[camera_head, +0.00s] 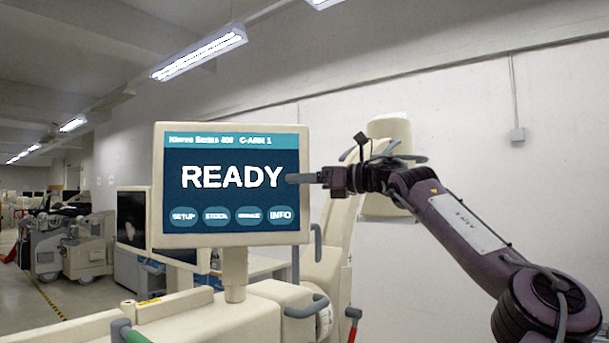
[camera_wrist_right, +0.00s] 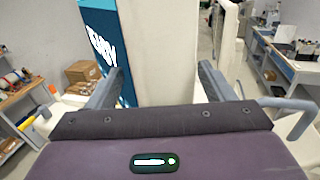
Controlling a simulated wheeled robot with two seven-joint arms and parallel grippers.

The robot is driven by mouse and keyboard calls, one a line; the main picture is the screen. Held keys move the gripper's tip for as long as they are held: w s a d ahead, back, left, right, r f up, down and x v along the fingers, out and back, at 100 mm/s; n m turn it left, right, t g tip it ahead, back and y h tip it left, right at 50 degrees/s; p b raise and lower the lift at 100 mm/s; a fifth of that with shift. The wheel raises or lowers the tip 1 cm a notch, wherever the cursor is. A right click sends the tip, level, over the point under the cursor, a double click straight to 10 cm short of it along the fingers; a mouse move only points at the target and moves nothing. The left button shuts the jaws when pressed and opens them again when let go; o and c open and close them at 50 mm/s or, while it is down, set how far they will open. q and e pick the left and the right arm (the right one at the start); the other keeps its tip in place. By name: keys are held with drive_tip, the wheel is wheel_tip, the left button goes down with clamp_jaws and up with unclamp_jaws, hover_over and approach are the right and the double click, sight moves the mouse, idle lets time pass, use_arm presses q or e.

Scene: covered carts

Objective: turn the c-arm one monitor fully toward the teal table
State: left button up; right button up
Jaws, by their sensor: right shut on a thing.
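The C-arm 1 monitor (camera_head: 230,240) is a cream-framed screen reading "READY", on a short post above a cream cart. Its screen faces my head camera. My right gripper (camera_head: 305,180) is at its right edge, one finger in front of the screen. In the right wrist view, the monitor (camera_wrist_right: 165,45) stands edge-on between both fingers of the gripper (camera_wrist_right: 158,85), with the screen on the left. The gripper is shut on this edge. My left gripper is not in view. I cannot make out a teal table in either view.
The cream cart body (camera_head: 260,305) with grey handles lies below the monitor. A second, dark screen (camera_head: 131,218) stands behind at left. More equipment (camera_head: 65,245) lines the aisle. Shelves with boxes (camera_wrist_right: 85,72) show in the wrist view.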

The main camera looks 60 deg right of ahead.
drive_tip(key=shift+d+r, duration=0.25)
drive_tip(key=shift+d, duration=0.3)
drive_tip(key=shift+a, duration=0.1)
drive_tip(key=o, duration=1)
drive_tip(key=shift+o, duration=0.2)
drive_tip(key=shift+w+f, duration=0.2)
drive_tip(key=shift+w, duration=0.25)
drive_tip(key=shift+w+a+f, duration=0.2)
drive_tip(key=shift+w, duration=0.1)
drive_tip(key=shift+f, duration=0.1)
